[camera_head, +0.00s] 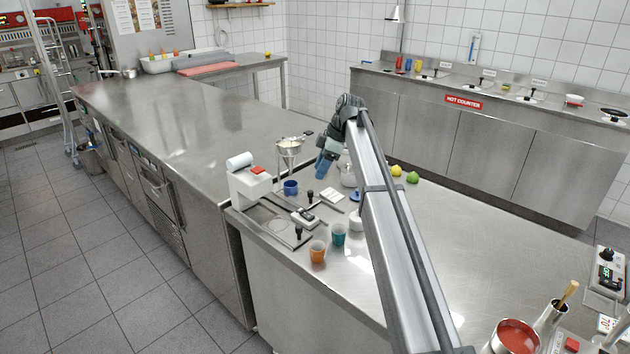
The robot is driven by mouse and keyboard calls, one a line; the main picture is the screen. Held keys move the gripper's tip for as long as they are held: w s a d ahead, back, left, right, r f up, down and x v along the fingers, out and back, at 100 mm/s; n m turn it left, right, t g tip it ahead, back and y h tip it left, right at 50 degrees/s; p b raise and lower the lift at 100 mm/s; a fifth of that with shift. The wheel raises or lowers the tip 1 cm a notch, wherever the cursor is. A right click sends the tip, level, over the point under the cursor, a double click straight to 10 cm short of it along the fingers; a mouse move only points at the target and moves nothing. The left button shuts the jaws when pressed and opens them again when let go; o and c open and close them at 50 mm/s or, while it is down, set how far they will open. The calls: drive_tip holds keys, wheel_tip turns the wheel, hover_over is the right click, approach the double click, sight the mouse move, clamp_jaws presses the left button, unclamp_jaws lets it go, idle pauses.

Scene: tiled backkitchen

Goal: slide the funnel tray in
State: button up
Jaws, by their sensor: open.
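My gripper (325,163), with blue-grey fingers, hangs over the near steel counter, pointing down and left. It is open, and I see nothing between its fingers. A metal bowl- or funnel-shaped vessel (289,148) with pale contents stands on a slim stand just left of the gripper. A white machine (250,187) with a red top part and a white roll stands further left. A shallow metal tray area with black-knobbed handles (297,234) lies in front of it. I cannot tell which of these is the funnel tray.
A lemon (396,170) and lime (412,177) lie to the right. A red-filled pot (515,338) stands front right. The counter's middle right is clear.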

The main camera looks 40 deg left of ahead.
drive_tip(key=v, duration=0.5)
drive_tip(key=shift+r, duration=0.25)
idle(0.3)
